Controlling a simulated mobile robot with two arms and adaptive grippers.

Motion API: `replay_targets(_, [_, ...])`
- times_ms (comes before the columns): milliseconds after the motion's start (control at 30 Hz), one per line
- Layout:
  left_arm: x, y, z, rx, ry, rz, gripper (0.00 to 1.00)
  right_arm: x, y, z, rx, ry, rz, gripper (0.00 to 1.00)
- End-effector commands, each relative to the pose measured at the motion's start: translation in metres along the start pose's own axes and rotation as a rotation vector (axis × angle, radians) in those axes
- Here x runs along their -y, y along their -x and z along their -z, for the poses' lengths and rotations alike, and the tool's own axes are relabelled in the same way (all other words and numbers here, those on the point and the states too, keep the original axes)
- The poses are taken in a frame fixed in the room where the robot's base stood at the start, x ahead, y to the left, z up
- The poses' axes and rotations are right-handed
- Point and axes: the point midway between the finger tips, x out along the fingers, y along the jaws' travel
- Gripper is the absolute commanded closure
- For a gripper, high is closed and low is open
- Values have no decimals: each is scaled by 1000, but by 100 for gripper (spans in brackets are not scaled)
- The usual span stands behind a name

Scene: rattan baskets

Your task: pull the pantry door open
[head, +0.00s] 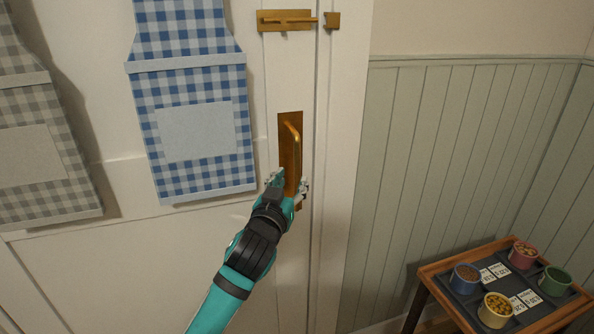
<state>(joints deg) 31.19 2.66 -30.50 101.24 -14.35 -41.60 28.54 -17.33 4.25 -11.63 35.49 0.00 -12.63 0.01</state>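The pantry door (120,240) is cream-white and panelled, and it looks closed against its frame at the right. A vertical brass pull handle (298,145) stands on a brass plate near the door's right edge. My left gripper (289,183) is at the lower part of the handle. Its fingers are spread, one on each side of the handle bar, and look open; whether they touch the bar I cannot tell. The handle's lower end is partly hidden by the gripper. My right gripper is not in view.
A brass slide bolt (285,20) sits above the handle; its bar ends short of the keeper (332,21) on the frame. Blue (195,105) and grey (35,140) checked aprons hang on the door. A wooden tray table (427,275) with several small pots stands at lower right.

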Motion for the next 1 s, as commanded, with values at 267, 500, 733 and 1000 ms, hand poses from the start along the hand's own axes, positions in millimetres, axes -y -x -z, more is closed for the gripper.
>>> replay_targets(267, [-1, -42, 1, 0, 1, -1, 62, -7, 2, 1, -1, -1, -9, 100])
replay_targets(500, [0, -52, 0, 0, 0, -1, 62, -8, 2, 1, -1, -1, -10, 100])
replay_targets(733, [0, -52, 0, 0, 0, -1, 63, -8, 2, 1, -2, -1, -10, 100])
replay_targets(1000, [0, -52, 0, 0, 0, 0, 98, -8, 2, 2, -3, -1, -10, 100])
